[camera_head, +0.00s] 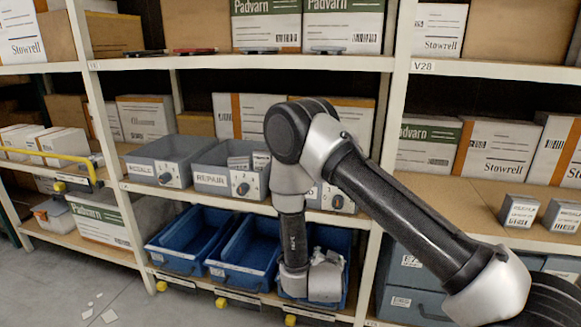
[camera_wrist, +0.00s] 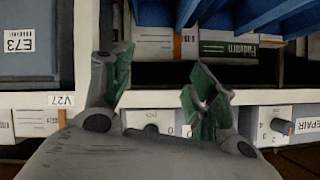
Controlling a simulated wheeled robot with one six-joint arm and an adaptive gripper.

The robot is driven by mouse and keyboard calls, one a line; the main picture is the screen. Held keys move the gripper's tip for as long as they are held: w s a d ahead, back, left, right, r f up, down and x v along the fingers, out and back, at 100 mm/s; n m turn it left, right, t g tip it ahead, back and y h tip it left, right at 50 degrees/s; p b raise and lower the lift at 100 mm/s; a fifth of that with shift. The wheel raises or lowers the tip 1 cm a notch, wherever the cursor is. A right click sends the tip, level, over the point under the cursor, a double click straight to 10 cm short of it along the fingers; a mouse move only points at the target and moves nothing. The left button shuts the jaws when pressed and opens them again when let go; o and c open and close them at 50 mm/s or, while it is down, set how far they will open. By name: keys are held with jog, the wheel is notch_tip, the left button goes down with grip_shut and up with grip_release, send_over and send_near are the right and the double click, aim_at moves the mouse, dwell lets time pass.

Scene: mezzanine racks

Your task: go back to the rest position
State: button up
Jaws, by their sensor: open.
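My arm reaches from the lower right of the head view across the rack, and its wrist end hangs in front of the right-hand blue bin (camera_head: 346,262). That view looks inverted, with shelf edges and box fronts behind the fingers.
Blue bins (camera_head: 180,240) fill the low shelf. Grey bins, RECYCLE (camera_head: 150,172) and REPAIR (camera_head: 210,180), stand above, beside my arm. A white upright (camera_head: 393,110) is behind my arm. Two small grey boxes (camera_head: 519,212) stand right. Paper scraps (camera_head: 97,306) lie on the floor.

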jog(key=s+a+n+g+y, duration=0.3)
jog(key=s+a+n+g, duration=0.1)
jog(key=s+g, duration=0.45)
jog(key=s+d+r, duration=0.7)
jog(key=d+r, duration=0.1)
jog(key=r, duration=0.5)
jog(key=s+d+r+n+t, duration=0.1)
jog(key=s+d+r, duration=0.6)
jog(key=r, duration=0.6)
jog(key=s+d+r+n, duration=0.1)
jog(key=s+d+r, duration=0.6)
jog(key=r, duration=0.7)
jog(key=shift+s+d, duration=0.2)
jog(key=shift+d, duration=0.85)
